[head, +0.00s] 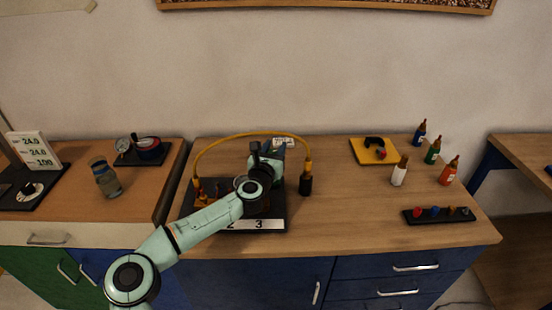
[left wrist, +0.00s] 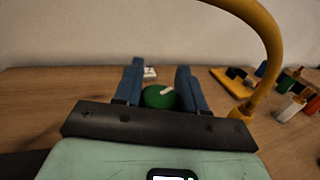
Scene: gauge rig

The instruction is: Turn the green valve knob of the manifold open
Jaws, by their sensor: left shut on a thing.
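The manifold (head: 280,222) is a dark block on the middle table, with white labels reading 2 and 3 on its front edge. My left arm reaches over it and hides much of it. My left gripper (head: 266,160) is at its back part. In the left wrist view, the blue fingers of my left gripper (left wrist: 160,75) stand on both sides of the round green valve knob (left wrist: 157,98) and are shut on it. A white pointer mark shows on top of the knob, angled to the upper right. In the head view the knob is hidden. My right gripper is not in view.
A yellow hose (head: 250,134) arches over the manifold to a dark fitting (head: 306,183) on the right. Small bottles (head: 399,172), a yellow tray (head: 362,151) and a black strip (head: 412,216) stand further right. A glass jar (head: 106,180) stands on the left table.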

